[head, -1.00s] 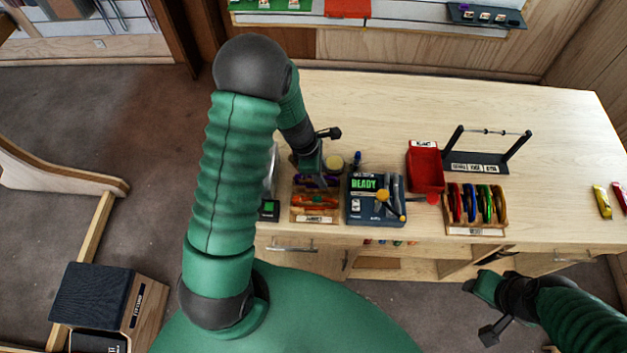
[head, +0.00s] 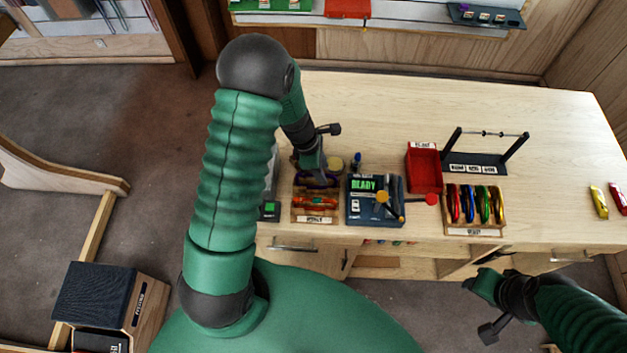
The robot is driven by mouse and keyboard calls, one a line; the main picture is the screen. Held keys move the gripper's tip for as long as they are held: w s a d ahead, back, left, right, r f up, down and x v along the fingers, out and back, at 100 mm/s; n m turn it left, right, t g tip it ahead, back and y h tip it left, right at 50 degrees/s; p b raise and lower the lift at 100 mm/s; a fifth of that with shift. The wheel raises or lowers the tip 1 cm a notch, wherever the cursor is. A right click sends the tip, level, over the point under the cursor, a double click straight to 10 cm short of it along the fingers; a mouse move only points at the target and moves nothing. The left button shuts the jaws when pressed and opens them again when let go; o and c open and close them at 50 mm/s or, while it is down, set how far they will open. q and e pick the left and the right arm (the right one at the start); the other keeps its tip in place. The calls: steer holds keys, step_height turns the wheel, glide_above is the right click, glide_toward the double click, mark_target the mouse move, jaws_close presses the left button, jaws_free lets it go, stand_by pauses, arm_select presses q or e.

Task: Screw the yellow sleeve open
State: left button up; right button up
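I cannot pick out a yellow sleeve for certain. A yellow round knob (head: 382,197) sits on the dark grey device (head: 361,211) with a green READY display. A wooden tray (head: 314,219) left of it holds a purple item (head: 318,181) and an orange item (head: 315,202), which look like carabiners. My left gripper (head: 318,158) is over the back of this tray, by the purple item; its fingertips are too small and partly hidden to tell if it holds anything. My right gripper (head: 479,308) is open and empty in front of the bench, at lower right.
A red bin (head: 424,168), a dark stand with a bar (head: 476,162) and a rack of coloured carabiners (head: 475,231) stand to the right. A yellow item (head: 599,202) and a red item (head: 619,197) lie at far right. The bench's back (head: 420,105) is clear.

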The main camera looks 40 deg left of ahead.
arm_select(q)
steer(key=shift+r+p, duration=0.7)
steer(key=shift+r, duration=0.25)
steer(key=shift+s+d+f, duration=0.1)
steer(key=shift+s+d, duration=0.25)
steer(key=shift+s, duration=0.15)
steer(key=shift+s+d, duration=0.25)
steer(key=shift+s, duration=0.25)
steer(key=shift+b, duration=0.3)
steer(key=shift+w+a+f+b, duration=0.1)
steer(key=shift+a+f+b, duration=0.35)
steer(key=shift+f, duration=0.3)
steer(key=shift+a+f+b, duration=0.2)
steer(key=shift+f+b, duration=0.35)
steer(key=shift+f, duration=0.15)
steer(key=shift+w+r, duration=0.15)
